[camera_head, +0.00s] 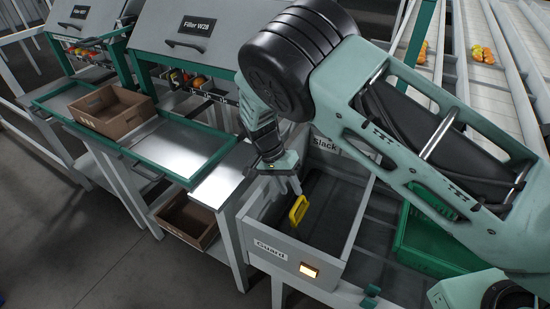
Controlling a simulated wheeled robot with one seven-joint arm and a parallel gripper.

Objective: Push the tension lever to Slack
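A yellow handle-like piece (299,210), which looks like the tension lever's grip, stands inside a grey open-topped box (350,237). A label reading Slack (325,143) sits at the back of the box, partly covered by my arm. My gripper (295,186) reaches down over the box's left side, with its fingers just above the yellow piece. I cannot tell whether they touch it. The fingers are small and seen edge-on, so their opening is unclear. The lever's pivot and lower part are hidden.
The box front carries a Guard label (270,249) and a lit orange button (309,270). A green crate (425,244) lies to the right, partly behind my arm. A brown crate (135,117) rests on the green-rimmed bench (185,147) at left; another brown crate (180,218) sits below.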

